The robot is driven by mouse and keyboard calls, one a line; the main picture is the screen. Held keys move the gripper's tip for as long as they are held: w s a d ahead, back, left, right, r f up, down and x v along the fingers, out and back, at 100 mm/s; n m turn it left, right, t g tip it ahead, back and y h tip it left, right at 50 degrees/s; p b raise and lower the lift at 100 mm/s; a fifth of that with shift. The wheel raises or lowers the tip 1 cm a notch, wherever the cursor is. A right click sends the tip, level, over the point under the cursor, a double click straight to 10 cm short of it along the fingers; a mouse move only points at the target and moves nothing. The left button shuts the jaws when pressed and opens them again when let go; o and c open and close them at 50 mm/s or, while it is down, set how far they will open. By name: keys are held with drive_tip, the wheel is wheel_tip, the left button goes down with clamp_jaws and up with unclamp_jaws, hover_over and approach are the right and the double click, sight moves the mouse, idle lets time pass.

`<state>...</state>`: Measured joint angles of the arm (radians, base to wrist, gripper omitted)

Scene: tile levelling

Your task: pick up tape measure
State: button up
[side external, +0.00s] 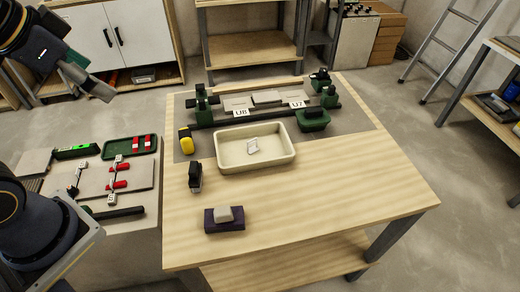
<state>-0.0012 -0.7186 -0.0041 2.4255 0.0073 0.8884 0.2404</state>
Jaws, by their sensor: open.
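A small yellow object with a black part (186,142), which looks like the tape measure, stands at the left edge of the grey mat (183,105) on the wooden table. It is small in the picture and its details are hard to tell. My gripper (98,86) is at the upper left, raised and well away from the yellow object. It is open, and nothing shows between its fingers.
A cream tray (225,164) with a small white piece (252,147) lies right of the yellow object. A black upright item (195,176) stands just in front. Green clamps (202,102) and a dark bar are behind. The table's front right is clear.

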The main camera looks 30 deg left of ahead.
drive_tip(key=w+a+m+g, duration=0.1)
drive_tip(key=w+m, duration=0.2)
drive_tip(key=w, duration=0.5)
drive_tip(key=m+g, duration=0.2)
drive_tip(key=g, duration=0.2)
hover_over(184, 133)
wheel_tip(184, 133, down, 16)
drive_tip(key=shift+g, duration=0.6)
wheel_tip(184, 133, down, 14)
drive_tip(key=shift+s+r, duration=0.1)
drive_tip(key=shift+s, duration=0.05)
wheel_tip(184, 133, down, 6)
drive_tip(key=shift+d+r, duration=0.1)
drive_tip(key=shift+r, duration=0.05)
drive_tip(key=shift+c, duration=0.3)
drive_tip(key=c, duration=1.4)
drive_tip(key=shift+r, duration=0.1)
